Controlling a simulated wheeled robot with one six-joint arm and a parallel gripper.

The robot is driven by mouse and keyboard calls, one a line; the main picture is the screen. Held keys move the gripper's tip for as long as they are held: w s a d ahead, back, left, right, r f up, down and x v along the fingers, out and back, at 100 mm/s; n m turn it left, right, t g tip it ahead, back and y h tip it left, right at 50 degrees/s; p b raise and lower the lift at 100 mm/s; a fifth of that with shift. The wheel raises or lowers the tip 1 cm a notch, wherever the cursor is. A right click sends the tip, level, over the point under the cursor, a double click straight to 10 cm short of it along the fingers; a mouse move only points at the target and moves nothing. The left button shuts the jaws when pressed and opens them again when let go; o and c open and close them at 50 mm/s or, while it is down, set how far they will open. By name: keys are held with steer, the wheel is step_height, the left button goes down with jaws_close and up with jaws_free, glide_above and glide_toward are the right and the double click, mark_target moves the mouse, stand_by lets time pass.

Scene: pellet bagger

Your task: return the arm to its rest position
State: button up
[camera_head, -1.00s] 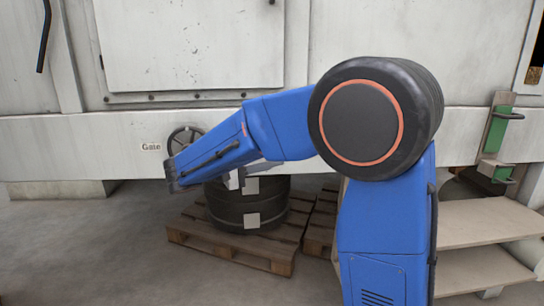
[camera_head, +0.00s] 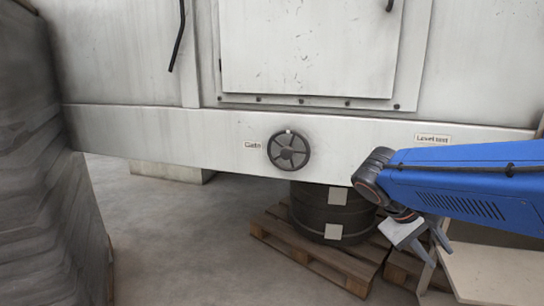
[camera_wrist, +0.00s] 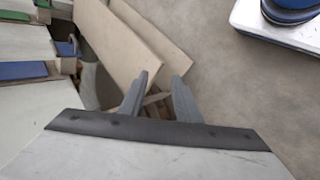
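My blue arm reaches in from the right edge in the head view and bends down at its dark wrist. My gripper (camera_head: 438,254) hangs below that wrist, pointing down and to the right, in front of the pallet and beside a wooden step. In the wrist view its two grey fingers (camera_wrist: 160,84) stand apart with nothing held between them. The gripper is away from the handwheel (camera_head: 288,150) marked "Gate", which is in full view on the machine's white beam.
A black drum (camera_head: 330,212) stands on a wooden pallet (camera_head: 310,263) under the beam. Pale wooden steps (camera_head: 492,272) are at lower right, close to the gripper. A tall grey wrapped stack (camera_head: 45,190) fills the left edge. The floor between is clear.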

steer(key=s+a+f+m+t+y, duration=0.1)
steer(key=s+a+f+t+y, duration=0.3)
steer(key=s+a+f+y, duration=0.3)
steer(key=shift+s+a+m+t+y, duration=0.3)
steer(key=shift+s+a+y, duration=0.25)
steer(key=shift+s, duration=1.2)
steer(key=shift+d, duration=0.15)
